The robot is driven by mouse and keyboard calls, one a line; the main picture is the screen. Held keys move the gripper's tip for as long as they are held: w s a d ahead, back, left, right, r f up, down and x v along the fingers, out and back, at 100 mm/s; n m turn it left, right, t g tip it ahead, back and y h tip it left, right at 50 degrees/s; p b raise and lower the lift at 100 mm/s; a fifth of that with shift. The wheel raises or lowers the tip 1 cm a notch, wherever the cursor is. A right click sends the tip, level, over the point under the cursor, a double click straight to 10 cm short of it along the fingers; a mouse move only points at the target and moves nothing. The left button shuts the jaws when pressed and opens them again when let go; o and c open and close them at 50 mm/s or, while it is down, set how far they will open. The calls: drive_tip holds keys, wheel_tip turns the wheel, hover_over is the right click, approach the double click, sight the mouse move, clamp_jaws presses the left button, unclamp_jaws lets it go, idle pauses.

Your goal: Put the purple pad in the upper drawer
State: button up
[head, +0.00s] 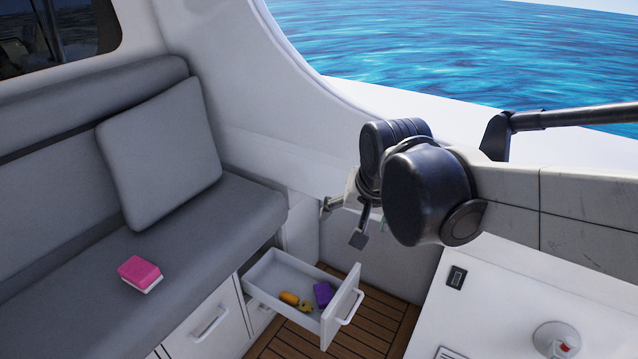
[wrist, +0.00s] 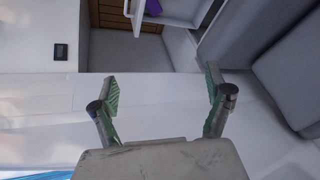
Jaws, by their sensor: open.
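The purple pad (head: 323,294) lies inside the open upper drawer (head: 279,272), toward its front panel. In the wrist view a purple patch of the pad (wrist: 153,7) shows at the top edge, within the drawer (wrist: 180,18). My gripper (head: 343,222) is above and behind the drawer, well apart from the pad. In the wrist view my gripper (wrist: 162,85) has its two green-lined fingers wide apart, with nothing between them.
Yellow items (head: 294,299) lie beside the pad in the drawer. A closed cabinet front (head: 208,325) is left of the drawer. A white counter (head: 500,305) stands at right.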

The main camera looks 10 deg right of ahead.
drive_tip(key=s+n+t, duration=0.1)
drive_tip(key=s+n, duration=0.3)
drive_tip(key=s, duration=0.6)
drive_tip(key=shift+s+r+t, duration=0.2)
drive_tip(key=shift+s+t, duration=0.2)
wheel_tip(320, 180, up, 7)
drive_tip(key=p, duration=0.7)
